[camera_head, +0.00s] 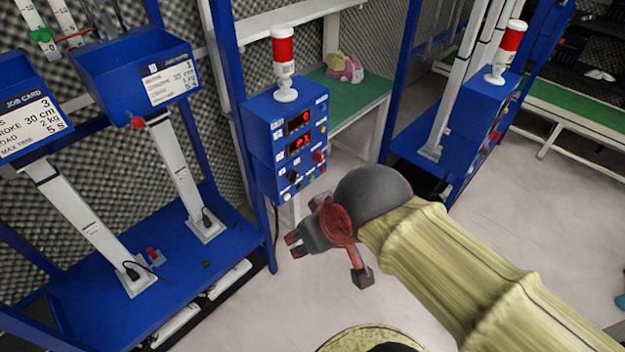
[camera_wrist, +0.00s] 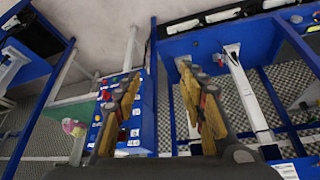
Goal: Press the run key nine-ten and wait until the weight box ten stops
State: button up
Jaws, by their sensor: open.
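A blue control box (camera_head: 262,140) with two red digit displays, several small keys and a red-and-white beacon (camera_head: 284,65) stands left of centre in the head view. Its labels are too small to read, so I cannot tell which key is nine-ten. It also shows in the wrist view (camera_wrist: 145,130), partly behind a finger. My gripper (camera_head: 292,245) is in front of and below this box, apart from it. In the wrist view the two yellow fingers (camera_wrist: 161,75) are spread with nothing between them. I see no box marked ten.
Blue weight boxes marked 1 (camera_head: 125,75) and 3 (camera_head: 15,85) stand on white posts over a blue base (camera_head: 180,270) at left. Another control box (camera_head: 472,120) with a beacon is at right. A green-topped table (camera_head: 345,98) stands behind. The floor between is clear.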

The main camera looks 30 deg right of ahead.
jog(key=shift+c, duration=1.1)
jog(key=c, duration=0.8)
